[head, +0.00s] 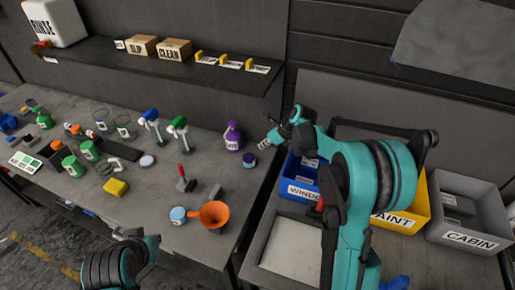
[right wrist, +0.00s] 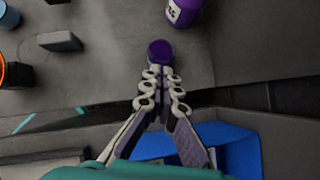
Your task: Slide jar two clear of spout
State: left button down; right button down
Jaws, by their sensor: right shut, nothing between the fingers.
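A small purple jar (head: 249,160) stands on the bench beside a purple spray bottle (head: 232,136). A blue jar (head: 178,215) stands left of an orange funnel (head: 213,215). I cannot read which is jar two. My right gripper (head: 266,144) is shut and empty, with its tips close to the purple jar. In the right wrist view the closed fingertips (right wrist: 161,73) are right at the purple jar's (right wrist: 160,52) near side; I cannot tell whether they touch. My left arm shows at the bottom left, its gripper out of sight.
Blue (head: 297,188), yellow (head: 418,208) and grey (head: 466,222) bins stand at the right. A red-handled tool (head: 184,180) and a grey block (head: 216,191) stand near the funnel. Bottles and jars crowd the left bench. A shelf (head: 190,70) runs along the back.

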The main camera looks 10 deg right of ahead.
jog(key=v, duration=0.3)
jog(key=n+g+p, duration=0.1)
jog(key=n, duration=0.1)
send_near(247, 151)
jog(key=shift+y, duration=0.4)
jog(key=x, duration=0.5)
jog(key=shift+w+f, duration=0.2)
jog(key=shift+w, duration=0.15)
jog(key=shift+w+f, duration=0.2)
jog(key=shift+f, duration=0.1)
jog(key=shift+f+b, duration=0.5)
jog(key=shift+b, duration=0.05)
jog(key=shift+s, duration=0.15)
jog(key=shift+r, duration=0.1)
